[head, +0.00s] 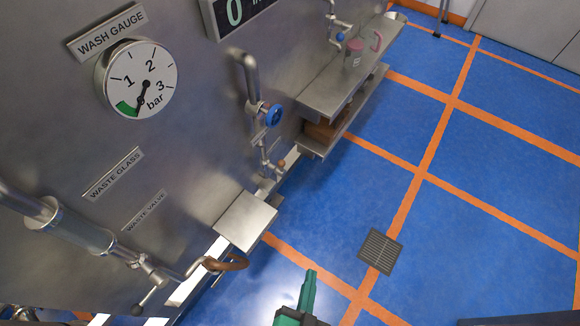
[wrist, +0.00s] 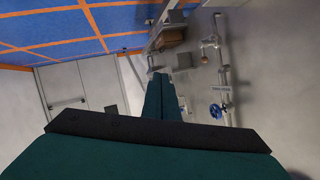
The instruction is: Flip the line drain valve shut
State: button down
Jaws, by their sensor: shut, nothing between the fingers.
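No label reading line drain valve is legible. A small valve with an orange-brown knob (head: 281,163) sits on the pipe below a blue handwheel (head: 273,115); I cannot tell whether it is the line drain valve. The blue handwheel also shows in the wrist view (wrist: 217,110), at the right. Another small lever valve (head: 150,285) is at the lower left, under the waste valve label (head: 145,211). My gripper (head: 312,274) has green fingers, is shut and empty, and is out over the floor, apart from the valves. In the wrist view its fingers (wrist: 168,80) lie together.
A wash gauge (head: 138,80) is on the steel wall. The blue floor (head: 480,240) is open to the right.

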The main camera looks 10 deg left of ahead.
aim_at(281, 168)
jog(key=w+a+f+m+g+y, duration=0.1)
jog(key=w+f+m, duration=0.35)
jog(key=w, duration=0.35)
jog(key=w+f+m+g+y, duration=0.1)
jog(key=w+f+m+y, duration=0.15)
jog(key=w+f, duration=0.4)
jog(key=w+a+r+m+y, duration=0.2)
jog(key=w+r, duration=0.1)
jog(key=w, duration=0.5)
jog(key=w+a+r+m+y, duration=0.2)
jog(key=w+r+y, duration=0.1)
jog(key=w, duration=0.6)
jog(key=shift+r+m, duration=0.3)
jog(key=shift+r, duration=0.4)
jog(key=shift+a, duration=0.15)
jog(key=w+a+f, duration=0.1)
jog(key=w+a, duration=0.4)
jog(key=a, duration=0.2)
jog(key=shift+a, duration=0.35)
